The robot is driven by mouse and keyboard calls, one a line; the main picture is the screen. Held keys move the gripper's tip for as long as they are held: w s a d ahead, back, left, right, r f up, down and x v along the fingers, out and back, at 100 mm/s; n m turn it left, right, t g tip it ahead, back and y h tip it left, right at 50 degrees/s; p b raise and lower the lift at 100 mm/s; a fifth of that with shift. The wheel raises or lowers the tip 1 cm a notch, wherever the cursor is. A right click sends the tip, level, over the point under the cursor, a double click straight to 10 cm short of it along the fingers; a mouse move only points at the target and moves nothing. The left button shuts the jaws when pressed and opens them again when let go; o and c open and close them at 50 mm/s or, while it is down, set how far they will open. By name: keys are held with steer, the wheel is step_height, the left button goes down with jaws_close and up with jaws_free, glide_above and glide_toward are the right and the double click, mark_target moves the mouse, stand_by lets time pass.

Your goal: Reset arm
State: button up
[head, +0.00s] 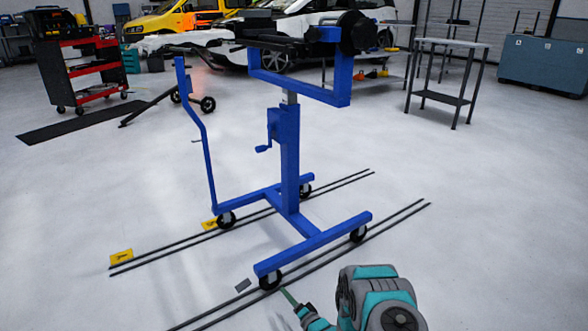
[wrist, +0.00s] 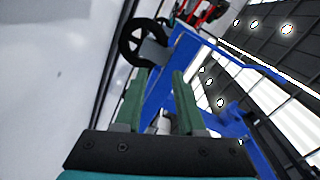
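My gripper (head: 288,297) shows at the bottom of the head view, low near the front caster of a blue wheeled stand (head: 290,160). In the wrist view my gripper (wrist: 158,95) has its two green fingers apart with nothing held between them. Beyond the fingers are a blue beam of the stand (wrist: 185,65) and a black caster wheel (wrist: 135,42). My teal and grey arm reaches in from the lower right of the head view. I cannot tell whether a fingertip touches the stand.
Dark floor rails (head: 330,250) run under the stand, with yellow blocks (head: 121,256) at the left. A red tool cart (head: 90,75) stands back left, a grey table (head: 445,75) and blue cabinet (head: 545,62) back right. Floor at right is clear.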

steer(key=w+d+r+n+g+h+p, duration=0.1)
steer(key=w+d+r+n+g+h, duration=0.2)
steer(key=r, duration=0.4)
steer(key=w+d+r+h+p, duration=0.1)
steer(key=d+r+h+p, duration=0.1)
steer(key=d+r, duration=0.4)
steer(key=s+d+r+n+g+h+p, duration=0.1)
steer(key=s+d+r+g+h, duration=0.1)
steer(key=s+d+r, duration=0.45)
steer(key=s+d+r+g+h+p, duration=0.1)
steer(key=s+d+r+g+h, duration=0.15)
steer(key=r, duration=0.65)
steer(key=s+d+r+n+g+p, duration=0.1)
steer(key=s+r+g, duration=0.1)
steer(key=s+r, duration=0.5)
steer(key=s+d+r+g+p, duration=0.1)
steer(key=s+r, duration=0.3)
steer(key=s, duration=0.7)
steer(key=s+a+r+n+g+p, duration=0.1)
steer(key=s+r, duration=0.3)
steer(key=s, duration=0.9)
steer(key=s+a+r+n+g+p, duration=0.1)
steer(key=s+r+g, duration=0.3)
steer(key=s, duration=1)
steer(key=shift+s+a+r, duration=0.15)
steer(key=shift+a+r, duration=0.35)
steer(key=shift+r, duration=0.1)
